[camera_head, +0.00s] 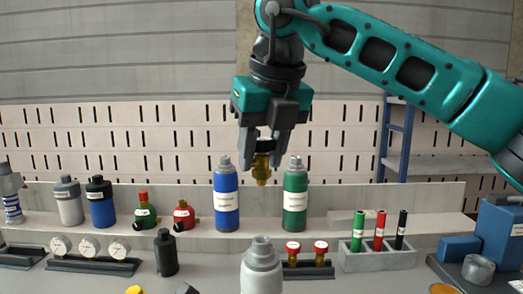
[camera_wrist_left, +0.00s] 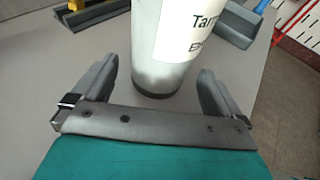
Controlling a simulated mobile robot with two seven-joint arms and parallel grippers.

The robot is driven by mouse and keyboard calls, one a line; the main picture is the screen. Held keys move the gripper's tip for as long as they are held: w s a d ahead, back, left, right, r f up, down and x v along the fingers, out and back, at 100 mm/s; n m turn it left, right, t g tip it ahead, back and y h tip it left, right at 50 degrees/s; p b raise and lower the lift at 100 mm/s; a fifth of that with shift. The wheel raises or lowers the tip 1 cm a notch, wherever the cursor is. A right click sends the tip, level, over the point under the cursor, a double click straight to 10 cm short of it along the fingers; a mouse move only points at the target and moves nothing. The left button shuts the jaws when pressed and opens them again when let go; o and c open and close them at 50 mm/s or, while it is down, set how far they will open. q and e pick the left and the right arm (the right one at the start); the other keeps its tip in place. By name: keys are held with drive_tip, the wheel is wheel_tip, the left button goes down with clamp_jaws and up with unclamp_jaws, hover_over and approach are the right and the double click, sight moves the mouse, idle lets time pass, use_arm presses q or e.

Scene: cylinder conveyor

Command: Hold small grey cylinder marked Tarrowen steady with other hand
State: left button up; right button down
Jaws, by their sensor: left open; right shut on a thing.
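The small grey cylinder (camera_head: 262,268) stands upright at the bottom middle of the head view, its lower part cut off by the frame edge. In the left wrist view the grey cylinder (camera_wrist_left: 160,76) shows a white label reading "Tarr", the rest cut off. My left gripper (camera_wrist_left: 157,68) is open, with one finger on each side of the cylinder and gaps visible; the head view does not show it. My right gripper (camera_head: 262,148) is shut on a brass fitting (camera_head: 261,172), which hangs above and apart from the grey cylinder's top.
A blue cylinder (camera_head: 226,195) and a green cylinder (camera_head: 295,198) stand on the ledge behind. A dark bottle (camera_head: 166,255) stands left of the grey cylinder. Two red-topped brass valves (camera_head: 320,252) sit in a rack to its right, near a grey holder (camera_head: 376,258).

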sight(261, 139)
use_arm(q)
drive_tip(key=v, duration=0.8)
drive_tip(key=shift+s+a+r, duration=0.15)
drive_tip(key=shift+s+a, duration=0.05)
drive_tip(key=shift+a, duration=0.05)
drive_tip(key=shift+s+a+r+p, duration=0.1)
drive_tip(key=shift+a+r+p, duration=0.05)
drive_tip(key=shift+r+p, duration=0.2)
use_arm(e)
drive_tip(key=shift+r, duration=0.35)
wheel_tip(261, 139, up, 4)
drive_tip(key=p, duration=0.4)
drive_tip(key=shift+r, duration=0.25)
use_arm(q)
wheel_tip(261, 139, up, 4)
drive_tip(key=shift+f, duration=0.1)
